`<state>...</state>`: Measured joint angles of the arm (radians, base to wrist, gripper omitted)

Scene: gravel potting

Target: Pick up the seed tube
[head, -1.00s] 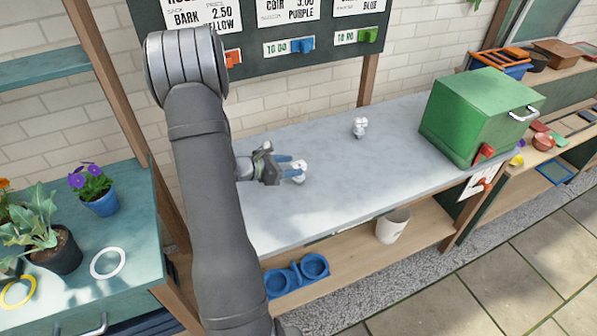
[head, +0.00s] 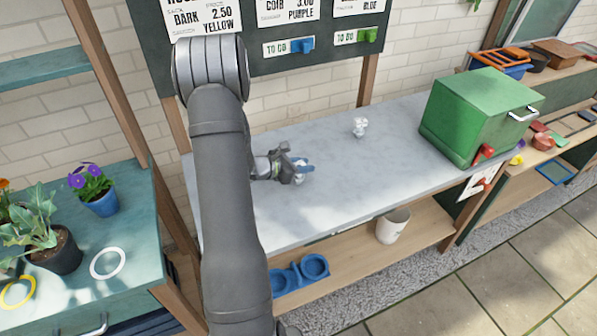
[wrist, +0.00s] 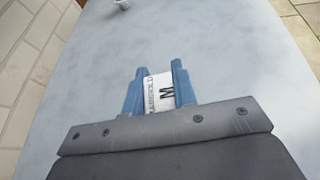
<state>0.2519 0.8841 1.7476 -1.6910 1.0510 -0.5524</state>
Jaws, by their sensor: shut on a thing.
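The seed tube (wrist: 160,92) is white with a printed label reading "MARIGOLD" and a large M in the wrist view. My gripper (wrist: 160,72) has its two blue fingers on either side of it, shut on it. In the head view my gripper (head: 302,168) is low over the grey bench top, and its fingers hide most of the tube. I cannot tell whether the tube touches the bench. A second small white item (head: 360,127) stands farther back on the bench, and it also shows at the wrist view's top edge (wrist: 122,4).
The grey bench (head: 330,205) is mostly clear. A green box (head: 480,115) with a red latch stands at its right end. The lower shelf holds a white pot (head: 392,227) and a blue double holder (head: 300,275). A price board (head: 290,30) hangs behind.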

